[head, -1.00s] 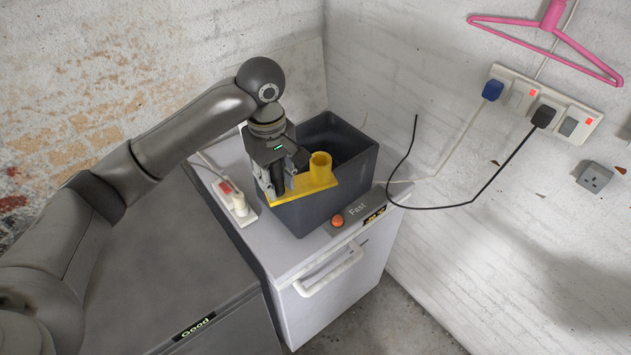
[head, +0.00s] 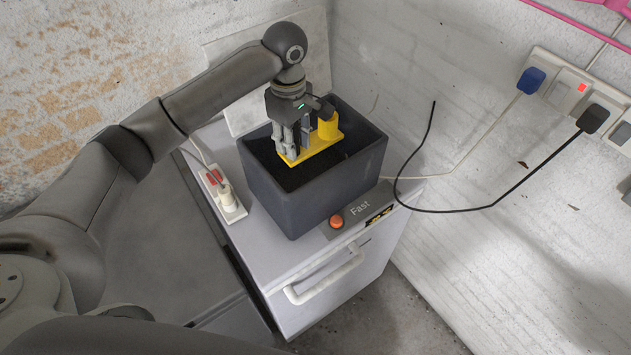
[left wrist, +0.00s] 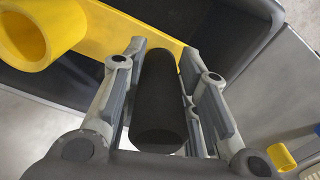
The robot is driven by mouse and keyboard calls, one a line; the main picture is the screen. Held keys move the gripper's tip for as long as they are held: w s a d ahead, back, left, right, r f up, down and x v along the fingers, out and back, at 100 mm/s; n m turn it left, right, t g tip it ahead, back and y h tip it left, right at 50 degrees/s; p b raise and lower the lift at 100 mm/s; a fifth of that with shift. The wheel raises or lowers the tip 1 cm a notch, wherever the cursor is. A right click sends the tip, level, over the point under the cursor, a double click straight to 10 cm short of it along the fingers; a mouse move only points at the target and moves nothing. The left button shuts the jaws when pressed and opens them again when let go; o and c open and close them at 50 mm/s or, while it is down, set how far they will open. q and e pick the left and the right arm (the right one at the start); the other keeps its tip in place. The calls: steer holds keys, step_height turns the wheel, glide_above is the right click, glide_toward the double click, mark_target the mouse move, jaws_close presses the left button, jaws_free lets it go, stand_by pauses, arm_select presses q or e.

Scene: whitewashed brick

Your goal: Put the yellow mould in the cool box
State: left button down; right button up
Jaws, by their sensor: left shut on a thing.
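The yellow mould (head: 316,148) is a flat plate with a round hollow tube standing at one end. My left gripper (head: 291,145) is shut on it; in the left wrist view a black cylinder on the plate stands between the fingers (left wrist: 165,85). The mould's tube (left wrist: 35,35) also shows there at the upper left. The cool box (head: 300,208) is a dark grey, open-topped box. The mould is over the opening, within its outline in the head view; I cannot tell its depth below the rim. My right gripper is not in view.
The box stands on a white cabinet (head: 285,268) with a front handle (head: 325,283). A grey panel with an orange button (head: 337,221) sits before it. A socket strip (head: 224,193) lies to its left. Cables and wall sockets (head: 562,92) are at the right.

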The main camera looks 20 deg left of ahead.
arm_select(q)
steer(key=f+b, duration=0.1)
steer(key=f, duration=0.1)
steer(key=f+b, duration=0.1)
steer(key=f, duration=0.1)
steer(key=shift+w, duration=0.4)
steer(key=shift+w+a+f+b, duration=0.1)
steer(key=shift+w+f+b, duration=0.15)
steer(key=shift+f, duration=0.2)
steer(key=shift+w+f+b, duration=0.1)
steer(key=shift+f+b, duration=0.2)
steer(key=shift+f, duration=0.15)
step_height(320, 180, down, 6)
steer(key=shift+s+r+p, duration=0.1)
steer(key=shift+s+p, duration=0.05)
steer(key=shift+p, duration=0.45)
steer(key=shift+f, duration=2.05)
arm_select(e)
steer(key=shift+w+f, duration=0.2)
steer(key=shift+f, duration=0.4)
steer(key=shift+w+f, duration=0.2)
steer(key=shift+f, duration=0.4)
arm_select(q)
steer(key=shift+p, duration=0.3)
